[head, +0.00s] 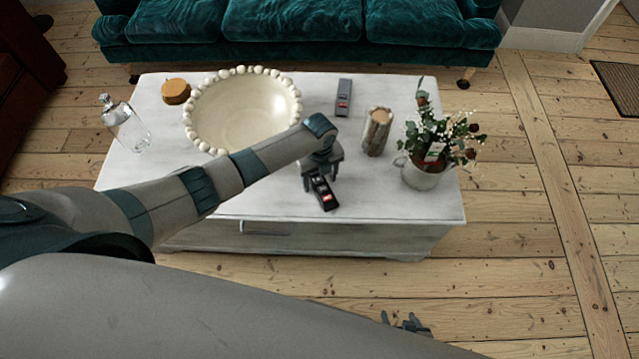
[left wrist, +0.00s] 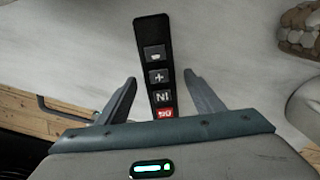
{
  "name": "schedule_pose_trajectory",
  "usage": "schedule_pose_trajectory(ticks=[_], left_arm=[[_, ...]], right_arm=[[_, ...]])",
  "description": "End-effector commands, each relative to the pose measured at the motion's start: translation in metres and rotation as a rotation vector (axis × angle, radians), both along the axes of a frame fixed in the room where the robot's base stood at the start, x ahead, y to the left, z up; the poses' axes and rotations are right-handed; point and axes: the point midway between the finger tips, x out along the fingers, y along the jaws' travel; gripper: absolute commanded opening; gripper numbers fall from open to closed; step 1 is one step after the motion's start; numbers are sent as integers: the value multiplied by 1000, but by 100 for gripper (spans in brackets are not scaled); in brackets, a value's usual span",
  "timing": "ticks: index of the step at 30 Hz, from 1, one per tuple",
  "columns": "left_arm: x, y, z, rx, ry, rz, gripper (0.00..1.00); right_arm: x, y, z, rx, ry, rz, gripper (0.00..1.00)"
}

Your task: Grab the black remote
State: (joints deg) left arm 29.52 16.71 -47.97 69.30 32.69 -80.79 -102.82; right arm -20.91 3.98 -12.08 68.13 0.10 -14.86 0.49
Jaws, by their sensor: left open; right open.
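The black remote (head: 324,191) lies on the white table (head: 250,207), close to its front edge. In the left wrist view the black remote (left wrist: 155,62) shows grey buttons and a red one at its near end. My left gripper (head: 320,181) is above the table at the remote. Its fingers (left wrist: 160,90) are open, one on each side of the remote's near end, with gaps on both sides. The remote's near end is partly hidden by the gripper body. My right gripper (head: 405,324) is low over the floor at the bottom of the head view, open and apart from the table.
A grey remote (head: 343,98) lies farther back. A beaded bowl (head: 245,112), a wooden log piece (head: 376,131), a potted plant (head: 428,165), a glass bottle (head: 125,124) and a round orange-brown item (head: 176,91) stand on the table. A teal sofa (head: 290,22) is behind.

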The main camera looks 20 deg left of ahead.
Motion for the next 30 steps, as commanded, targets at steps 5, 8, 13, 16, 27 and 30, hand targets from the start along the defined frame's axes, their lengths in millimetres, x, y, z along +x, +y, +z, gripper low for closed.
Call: schedule_pose_trajectory(ticks=[5, 8, 13, 16, 27, 30], left_arm=[[0, 0, 0, 0, 0, 0, 42], [0, 0, 0, 0, 0, 0, 18], [0, 0, 0, 0, 0, 0, 14], [0, 0, 1, 0, 0, 0, 14], [1, 0, 24, -2, -3, -1, 14], [2, 0, 40, -2, -4, -1, 14]], right_arm=[[0, 0, 0, 0, 0, 0, 60], [0, 0, 0, 0, 0, 0, 60], [0, 0, 0, 0, 0, 0, 60], [0, 0, 0, 0, 0, 0, 60], [0, 0, 0, 0, 0, 0, 60], [0, 0, -1, 0, 2, 0, 60]])
